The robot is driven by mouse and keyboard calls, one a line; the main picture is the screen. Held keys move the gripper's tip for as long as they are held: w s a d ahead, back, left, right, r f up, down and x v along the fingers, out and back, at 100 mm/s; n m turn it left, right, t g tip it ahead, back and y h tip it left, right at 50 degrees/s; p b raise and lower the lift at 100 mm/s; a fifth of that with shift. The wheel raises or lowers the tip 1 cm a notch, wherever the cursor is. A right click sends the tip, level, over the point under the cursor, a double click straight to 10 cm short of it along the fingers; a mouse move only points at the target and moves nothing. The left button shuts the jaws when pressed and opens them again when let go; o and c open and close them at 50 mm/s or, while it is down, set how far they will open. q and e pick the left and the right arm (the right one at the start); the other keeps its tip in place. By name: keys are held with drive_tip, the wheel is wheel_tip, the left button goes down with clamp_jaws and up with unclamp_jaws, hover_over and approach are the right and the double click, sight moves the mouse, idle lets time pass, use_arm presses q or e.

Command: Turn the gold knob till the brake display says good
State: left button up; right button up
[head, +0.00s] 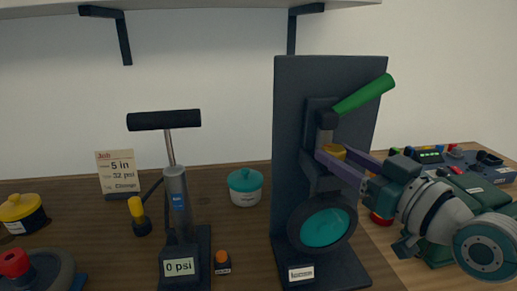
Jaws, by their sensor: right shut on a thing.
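The gold knob (337,148) sits on the dark upright stand (290,130), below a green lever (364,94). My right gripper (331,155) reaches in from the right with its purple fingers shut on the gold knob, which they partly hide. A teal-centred wheel (325,228) is below it on the stand. A white label (301,273) is on the stand's foot, too small to read. A small display with green lights (430,156) is on the grey console at the right; its text cannot be read. My left gripper is not in view.
A pump (177,200) showing "0 psi" stands left of the stand, with a job card (117,173) behind it. A teal-lidded pot (245,187) and a yellow-lidded pot (22,212) stand on the bench. A red knob (381,219) is beside the wheel. A shelf hangs above.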

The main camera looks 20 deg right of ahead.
clamp_jaws()
drive_tip(key=shift+a+r+m+h+p, duration=0.1)
drive_tip(key=shift+r+m+h+p, duration=0.1)
drive_tip(key=shift+m+h+p, duration=0.4)
drive_tip(key=h+p, duration=0.1)
drive_tip(key=m+h+p, duration=0.1)
drive_tip(key=p, duration=0.1)
drive_tip(key=shift+a+h, duration=0.2)
drive_tip(key=shift+h, duration=0.2)
drive_tip(key=shift+a+m+g+h+p, duration=0.1)
drive_tip(key=shift+m+g+h+p, duration=0.2)
drive_tip(key=shift+m+h+p, duration=0.5)
drive_tip(key=shift+a+f+m+g+h, duration=0.15)
drive_tip(key=shift+m+g+h, duration=0.35)
drive_tip(key=shift+m+h, duration=1.05)
drive_tip(key=shift+n+h, duration=0.25)
drive_tip(key=shift+h, duration=0.2)
drive_tip(key=o, duration=0.8)
unclamp_jaws()
